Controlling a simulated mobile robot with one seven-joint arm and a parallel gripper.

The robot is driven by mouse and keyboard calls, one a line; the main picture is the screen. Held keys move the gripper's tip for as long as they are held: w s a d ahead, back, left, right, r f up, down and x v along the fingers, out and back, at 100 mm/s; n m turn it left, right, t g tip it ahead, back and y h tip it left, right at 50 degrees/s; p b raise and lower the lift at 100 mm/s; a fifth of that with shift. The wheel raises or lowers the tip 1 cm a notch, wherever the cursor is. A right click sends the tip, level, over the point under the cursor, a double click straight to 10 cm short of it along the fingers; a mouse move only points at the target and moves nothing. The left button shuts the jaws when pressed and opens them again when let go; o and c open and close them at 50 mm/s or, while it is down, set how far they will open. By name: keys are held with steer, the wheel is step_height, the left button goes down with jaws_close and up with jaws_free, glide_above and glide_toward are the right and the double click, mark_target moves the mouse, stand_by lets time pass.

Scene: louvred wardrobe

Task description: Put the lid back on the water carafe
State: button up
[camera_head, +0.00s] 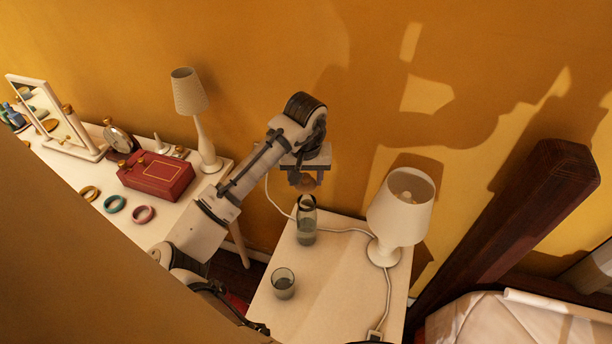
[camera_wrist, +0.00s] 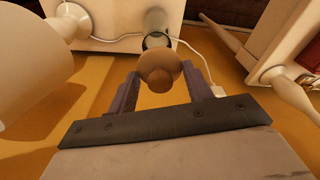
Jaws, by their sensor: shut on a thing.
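The water carafe (camera_head: 306,226) is clear glass and stands upright near the back of the small white table. My gripper (camera_head: 306,181) hangs above it, pointing down. In the wrist view my gripper (camera_wrist: 160,76) is shut on a round brown, wood-coloured lid (camera_wrist: 157,68), with one finger on each side. The carafe (camera_wrist: 155,24) shows past the lid there, its rim partly hidden by the lid. In the head view the lid (camera_head: 307,185) is small and shadowed between the fingers, with the carafe's neck below it. I cannot tell the exact gap.
A white lamp (camera_head: 399,212) stands right of the carafe. A drinking glass (camera_head: 282,284) is at the small table's front left. A white cord (camera_head: 340,230) runs behind the carafe. A dressing table at left holds a red box (camera_head: 157,176) and another lamp (camera_head: 199,120).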

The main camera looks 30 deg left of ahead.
mark_target(307, 185)
steer(key=shift+w+f, duration=0.1)
steer(key=shift+w, duration=0.3)
step_height(307, 185, down, 4)
steer(key=b, duration=0.3)
steer(key=shift+s+b, duration=0.1)
steer(key=shift+b, duration=0.3)
steer(key=shift+f+b, duration=0.5)
steer(key=shift+f, duration=0.55)
steer(key=shift+p, duration=0.3)
steer(key=shift+f, duration=0.2)
stand_by(1.1)
steer(key=o, duration=1)
steer(key=shift+o, duration=0.4)
